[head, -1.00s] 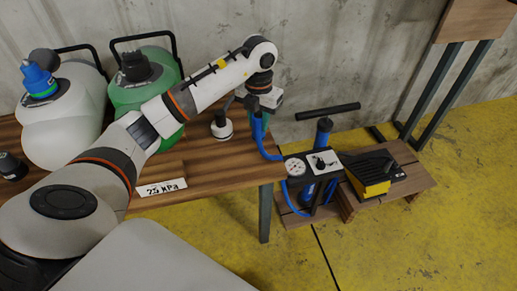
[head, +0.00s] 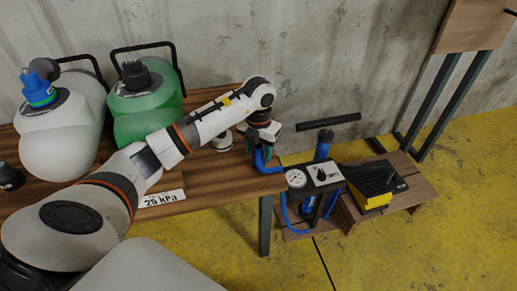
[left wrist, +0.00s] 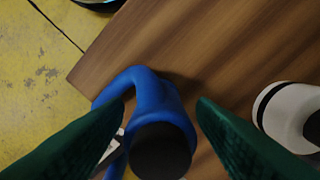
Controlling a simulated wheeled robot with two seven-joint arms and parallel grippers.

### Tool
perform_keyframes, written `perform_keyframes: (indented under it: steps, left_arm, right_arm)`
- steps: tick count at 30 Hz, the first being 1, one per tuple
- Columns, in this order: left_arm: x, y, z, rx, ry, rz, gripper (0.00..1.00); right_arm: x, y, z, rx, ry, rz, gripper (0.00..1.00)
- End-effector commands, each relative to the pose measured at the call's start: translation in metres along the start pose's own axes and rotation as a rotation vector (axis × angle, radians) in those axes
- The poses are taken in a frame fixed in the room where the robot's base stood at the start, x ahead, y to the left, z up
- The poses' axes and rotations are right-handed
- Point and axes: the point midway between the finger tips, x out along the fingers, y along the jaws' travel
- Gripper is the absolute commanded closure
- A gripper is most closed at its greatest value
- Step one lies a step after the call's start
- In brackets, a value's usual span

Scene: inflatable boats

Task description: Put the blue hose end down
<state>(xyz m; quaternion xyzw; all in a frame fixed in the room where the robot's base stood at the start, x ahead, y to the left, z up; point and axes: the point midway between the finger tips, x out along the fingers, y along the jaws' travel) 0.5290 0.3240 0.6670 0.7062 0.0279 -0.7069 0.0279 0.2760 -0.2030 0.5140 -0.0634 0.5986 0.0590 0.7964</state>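The blue hose end (left wrist: 160,135), with a dark round tip facing the camera, is at the right end of the wooden table (head: 195,180). The hose also shows below my left gripper in the head view (head: 260,160). My left gripper (head: 263,143) points down there. In the left wrist view its two green fingers (left wrist: 162,108) are spread on either side of the hose end, with gaps visible. The hose bends away toward the table's edge. Contact with the tabletop is hard to make out. My right gripper is not in view.
A white-and-black fitting (head: 222,141) stands beside the gripper. A green container (head: 148,108), a white one (head: 65,130) and a 25 kPa label (head: 161,198) are on the table. The pump with a gauge (head: 297,178) and a yellow-black foot pump (head: 375,185) stand lower right.

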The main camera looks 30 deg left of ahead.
Motion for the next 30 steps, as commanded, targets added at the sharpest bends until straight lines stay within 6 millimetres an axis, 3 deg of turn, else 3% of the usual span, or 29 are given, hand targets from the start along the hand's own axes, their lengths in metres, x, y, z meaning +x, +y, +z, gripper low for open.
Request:
perform_keyframes:
  steps: [8,11,22,30]
  left_arm:
    - [-0.005,0.0,0.0,0.0,0.002,0.0,0.48]
    - [-0.018,0.0,-0.001,0.001,0.003,0.0,0.48]
    - [-0.095,0.0,-0.001,0.0,0.004,0.0,0.48]
    - [-0.12,0.0,0.0,0.0,0.001,0.0,0.48]
  right_arm:
    - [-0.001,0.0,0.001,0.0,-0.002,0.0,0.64]
    - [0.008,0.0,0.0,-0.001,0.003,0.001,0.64]
    - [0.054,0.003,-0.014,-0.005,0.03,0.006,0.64]
    - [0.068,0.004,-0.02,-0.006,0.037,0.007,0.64]
